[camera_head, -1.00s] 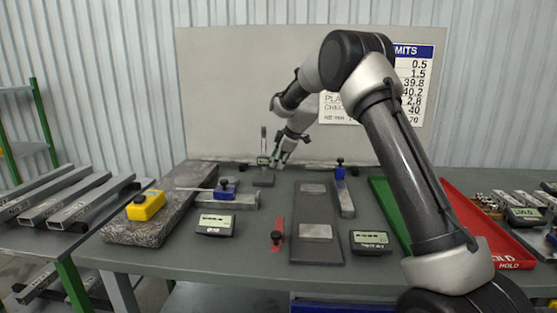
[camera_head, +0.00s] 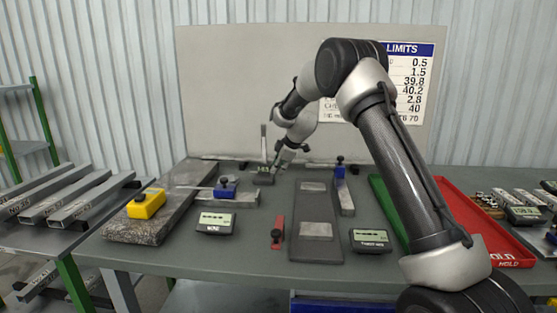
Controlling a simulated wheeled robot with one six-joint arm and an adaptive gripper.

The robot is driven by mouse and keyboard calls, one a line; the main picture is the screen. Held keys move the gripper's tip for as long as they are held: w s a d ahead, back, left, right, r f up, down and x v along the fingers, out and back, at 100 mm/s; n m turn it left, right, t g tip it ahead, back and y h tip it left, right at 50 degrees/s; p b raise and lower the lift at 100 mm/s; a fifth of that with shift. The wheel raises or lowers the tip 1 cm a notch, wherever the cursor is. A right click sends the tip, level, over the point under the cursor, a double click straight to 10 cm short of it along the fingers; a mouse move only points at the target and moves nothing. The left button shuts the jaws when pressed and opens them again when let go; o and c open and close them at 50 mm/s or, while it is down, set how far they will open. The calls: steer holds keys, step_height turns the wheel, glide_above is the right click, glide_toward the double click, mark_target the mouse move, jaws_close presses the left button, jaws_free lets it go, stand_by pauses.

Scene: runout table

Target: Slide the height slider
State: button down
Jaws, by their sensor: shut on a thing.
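The height gauge stands upright near the back of the table, with a thin pale post (camera_head: 264,140) and a dark base (camera_head: 263,180). Its slider (camera_head: 263,170) sits low on the post, just above the base. My gripper (camera_head: 274,167) reaches down from the upper right and is shut on the slider's right side. The fingertips are small and dark here, so their exact contact is hard to see.
A granite block with a yellow box (camera_head: 146,204) is at left. A blue slider (camera_head: 225,188), a red clamp (camera_head: 278,232), a dark plate (camera_head: 316,250) and displays (camera_head: 215,223) lie in front. Green and red trays (camera_head: 480,225) are at right.

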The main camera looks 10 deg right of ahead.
steer(key=shift+f, duration=0.45)
steer(key=c, duration=1.3)
jaws_free()
steer(key=shift+r, duration=0.1)
steer(key=v, duration=1.2)
